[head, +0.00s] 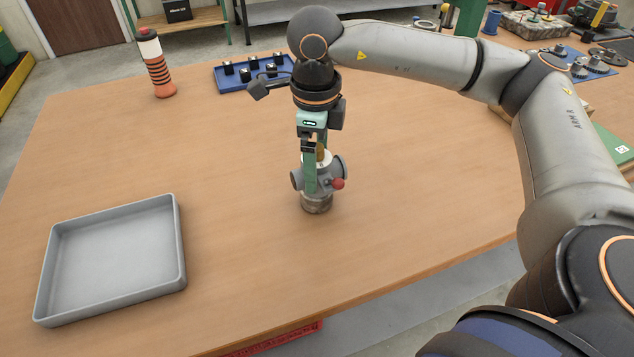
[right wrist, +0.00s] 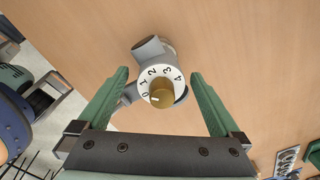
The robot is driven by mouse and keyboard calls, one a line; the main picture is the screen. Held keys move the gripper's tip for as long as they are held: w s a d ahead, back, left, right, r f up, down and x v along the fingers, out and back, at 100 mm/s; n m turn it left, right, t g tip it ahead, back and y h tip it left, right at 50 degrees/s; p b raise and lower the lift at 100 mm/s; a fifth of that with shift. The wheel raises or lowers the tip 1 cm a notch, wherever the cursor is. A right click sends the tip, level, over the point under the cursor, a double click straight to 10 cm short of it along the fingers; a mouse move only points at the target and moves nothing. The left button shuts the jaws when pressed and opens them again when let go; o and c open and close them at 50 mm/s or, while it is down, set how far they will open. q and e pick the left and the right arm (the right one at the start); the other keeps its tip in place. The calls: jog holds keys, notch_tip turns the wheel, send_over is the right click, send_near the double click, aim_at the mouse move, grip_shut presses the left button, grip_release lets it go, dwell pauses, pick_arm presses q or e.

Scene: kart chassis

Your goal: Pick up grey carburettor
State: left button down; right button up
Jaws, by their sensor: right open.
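The grey carburettor (head: 298,180) stands upright on the wooden table, near the middle of the head view. It has a red knob on its side and a darker round base. In the right wrist view the carburettor (right wrist: 150,50) shows from above, with a white numbered dial and a brass knob on top. My right gripper (head: 312,178) points down over it, its green fingers partly hiding it. In the right wrist view the fingers of the right gripper (right wrist: 160,80) are apart, one on each side of the dial. My left gripper is not in view.
An empty grey tray (head: 112,252) lies at the table's left front. A striped orange and black bottle-shaped object (head: 157,68) and a blue rack (head: 236,84) stand at the back. Gears on a blue mat (head: 575,62) lie at the back right. Table between tray and carburettor is clear.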

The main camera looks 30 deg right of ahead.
notch_tip(320, 180, down, 2)
grip_shut()
dwell(1.0)
jog(key=shift+r, duration=0.1)
